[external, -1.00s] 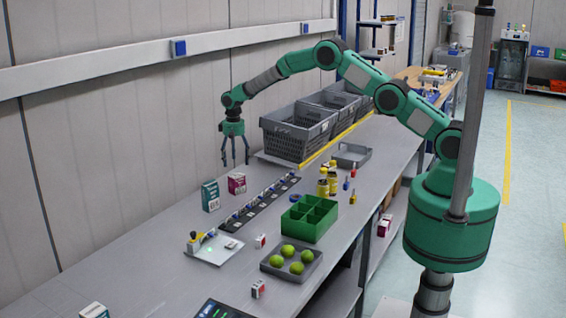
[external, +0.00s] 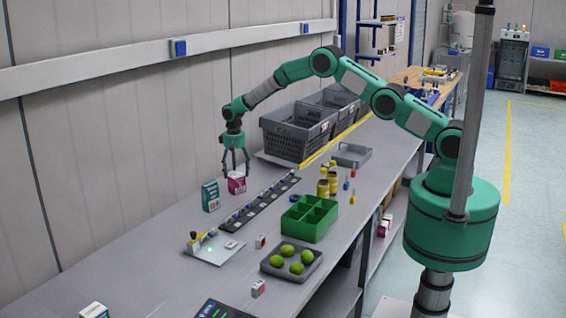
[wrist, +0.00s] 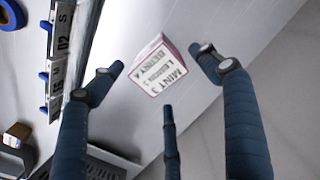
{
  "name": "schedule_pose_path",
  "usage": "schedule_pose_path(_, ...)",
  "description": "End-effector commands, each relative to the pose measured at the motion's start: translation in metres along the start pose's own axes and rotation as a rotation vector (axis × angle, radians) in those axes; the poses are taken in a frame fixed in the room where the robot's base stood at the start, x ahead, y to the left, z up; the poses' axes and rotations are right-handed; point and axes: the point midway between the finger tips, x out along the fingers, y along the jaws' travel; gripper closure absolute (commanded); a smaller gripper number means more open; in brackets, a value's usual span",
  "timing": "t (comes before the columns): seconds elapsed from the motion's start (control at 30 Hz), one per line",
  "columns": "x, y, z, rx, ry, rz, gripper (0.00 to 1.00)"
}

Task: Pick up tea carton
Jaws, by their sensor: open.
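A magenta-and-white carton (external: 237,183) stands on the grey bench near the wall. In the wrist view the carton (wrist: 160,68) shows a white printed face with "MINT 3" and pink edges. It lies between the spread fingers. My gripper (external: 235,172) points down just above the carton in the external view, its fingertips around the carton's top. In the wrist view my gripper (wrist: 160,72) is open with three dark fingers apart and nothing held. Whether any finger touches the carton cannot be told. A teal-and-white carton (external: 210,196) stands to its left.
A dark labelled strip (external: 258,204) runs along the bench close to the carton. Grey crates (external: 297,140) stand behind to the right. A green divided box (external: 309,219) and a tray of green balls (external: 291,262) are nearer. Bench surface at front left is mostly clear.

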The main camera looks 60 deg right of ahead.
Motion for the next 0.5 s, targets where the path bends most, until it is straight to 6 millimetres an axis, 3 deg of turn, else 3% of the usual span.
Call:
schedule_pose_path(0.33, 0.035, 0.0, 0.003, 0.0, -0.002, 0.001, 0.23)
schedule_pose_path(0.5, 0.042, 0.0, 0.002, 0.0, 0.001, 0.0, 0.23)
